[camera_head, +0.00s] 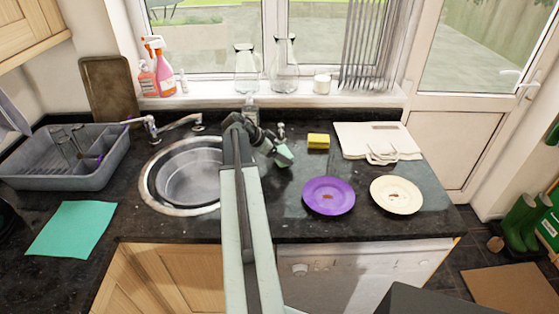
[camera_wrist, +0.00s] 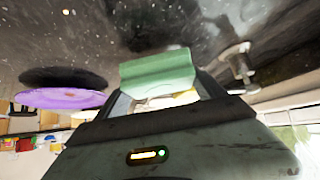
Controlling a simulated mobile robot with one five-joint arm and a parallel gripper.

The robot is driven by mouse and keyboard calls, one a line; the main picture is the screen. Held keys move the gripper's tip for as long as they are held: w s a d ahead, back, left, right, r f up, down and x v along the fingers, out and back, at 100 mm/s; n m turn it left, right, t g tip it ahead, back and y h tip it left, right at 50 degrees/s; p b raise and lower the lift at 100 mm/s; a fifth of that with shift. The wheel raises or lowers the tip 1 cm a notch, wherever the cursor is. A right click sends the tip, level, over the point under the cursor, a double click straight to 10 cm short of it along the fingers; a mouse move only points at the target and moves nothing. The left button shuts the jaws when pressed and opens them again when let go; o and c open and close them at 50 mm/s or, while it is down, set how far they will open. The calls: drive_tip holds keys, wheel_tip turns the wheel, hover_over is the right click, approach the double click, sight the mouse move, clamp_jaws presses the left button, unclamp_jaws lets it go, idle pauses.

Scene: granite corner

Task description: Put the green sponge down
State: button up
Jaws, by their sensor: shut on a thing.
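The green sponge (camera_head: 285,156) is pale green and sits at the end of my arm, right of the sink. My gripper (camera_head: 276,151) is shut on it, and my arm hides part of the area around it. In the wrist view the green sponge (camera_wrist: 158,72) lies between the fingers of my gripper (camera_wrist: 160,95), with its broad face showing. The dark worktop (camera_head: 275,208) is around it. I cannot tell whether the sponge touches the worktop.
A yellow sponge (camera_head: 318,141) lies to the right. A purple plate (camera_head: 328,196), a cream plate (camera_head: 396,195) and white boards (camera_head: 372,137) lie further right. The round sink (camera_head: 190,182) is left of my arm. Worktop between gripper and purple plate looks clear.

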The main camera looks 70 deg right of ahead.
wheel_tip(320, 180, down, 3)
drive_tip(key=shift+s+r+b, duration=0.15)
drive_tip(key=shift+r+b, duration=0.05)
drive_tip(key=shift+b, duration=0.35)
drive_tip(key=shift+w+a+r, duration=0.15)
drive_tip(key=shift+w+r, duration=0.05)
drive_tip(key=shift+w, duration=0.05)
drive_tip(key=shift+f, duration=0.1)
drive_tip(key=o, duration=1.4)
drive_tip(key=shift+o, duration=0.2)
